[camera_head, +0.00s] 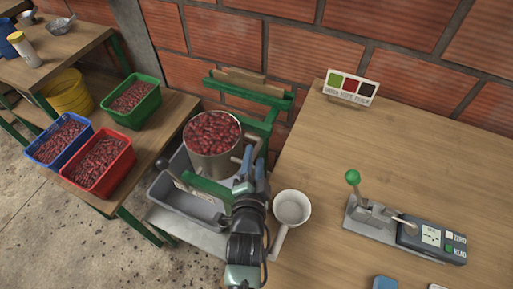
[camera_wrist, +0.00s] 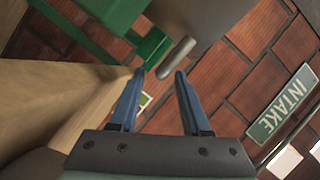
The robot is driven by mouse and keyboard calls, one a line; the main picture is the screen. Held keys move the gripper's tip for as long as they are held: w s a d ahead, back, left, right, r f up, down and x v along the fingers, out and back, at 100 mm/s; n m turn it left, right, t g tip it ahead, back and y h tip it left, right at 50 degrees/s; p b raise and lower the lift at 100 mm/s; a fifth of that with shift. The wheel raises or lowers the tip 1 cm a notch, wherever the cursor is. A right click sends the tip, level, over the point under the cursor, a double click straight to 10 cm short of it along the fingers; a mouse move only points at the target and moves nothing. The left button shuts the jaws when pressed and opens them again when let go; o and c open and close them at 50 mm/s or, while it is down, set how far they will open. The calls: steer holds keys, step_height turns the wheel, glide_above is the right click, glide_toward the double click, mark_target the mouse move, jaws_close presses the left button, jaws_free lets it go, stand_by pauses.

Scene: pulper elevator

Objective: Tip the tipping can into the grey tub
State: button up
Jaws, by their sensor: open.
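The tipping can (camera_head: 213,146) is a round metal can filled with dark red cherries. It stands upright at the near side of the green frame. In the wrist view the grey can wall (camera_wrist: 195,18) is at the top, and its rounded bar handle (camera_wrist: 177,58) points toward my fingers. The grey tub (camera_head: 174,187) lies below and left of the can, partly hidden by it and a green bar. My gripper (camera_head: 254,166), also in the wrist view (camera_wrist: 160,76), is open and empty, its blue fingertips just short of the handle.
A green frame (camera_head: 243,116) stands behind the can. Blue (camera_head: 60,141), red (camera_head: 98,164) and green (camera_head: 131,99) crates of cherries sit left. A green-knobbed device (camera_head: 373,214) is farther right. An INTAKE sign (camera_wrist: 283,103) shows in the wrist view.

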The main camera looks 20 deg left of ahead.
mark_target(256, 149)
steer(key=shift+x, duration=1.75)
jaws_close()
steer(key=shift+d, duration=0.1)
steer(key=shift+f, duration=0.1)
